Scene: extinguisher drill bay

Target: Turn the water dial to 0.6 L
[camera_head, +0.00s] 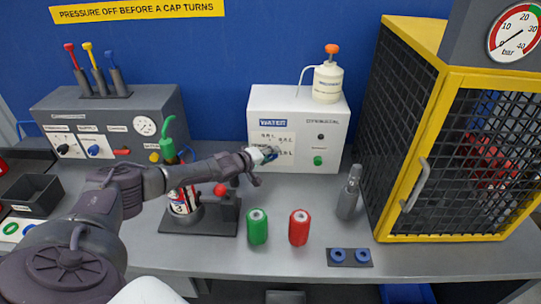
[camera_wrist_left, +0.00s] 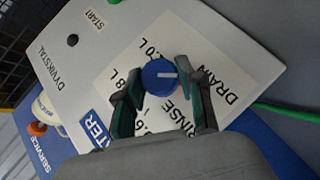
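The blue water dial (camera_wrist_left: 160,77) sits on a white label plate (camera_wrist_left: 222,62) in the left wrist view. Its white mark points to the picture's right, roughly toward the DRAIN word. The 0.6 L label is partly hidden below the dial, by my fingers. My left gripper (camera_wrist_left: 162,88) is open, with one finger on each side of the dial; a narrow gap seems to show at each side. In the head view, my left gripper (camera_head: 264,156) is at the front of the white WATER box (camera_head: 335,105), covering much of the dial. My right gripper is not in view.
A green button (camera_head: 318,160) is right of the dial on the box. A bottle with an orange cap (camera_head: 328,82) stands on top. Green (camera_head: 257,227) and red (camera_head: 299,228) cylinders stand in front. A yellow-framed mesh cage (camera_head: 412,165) stands at right.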

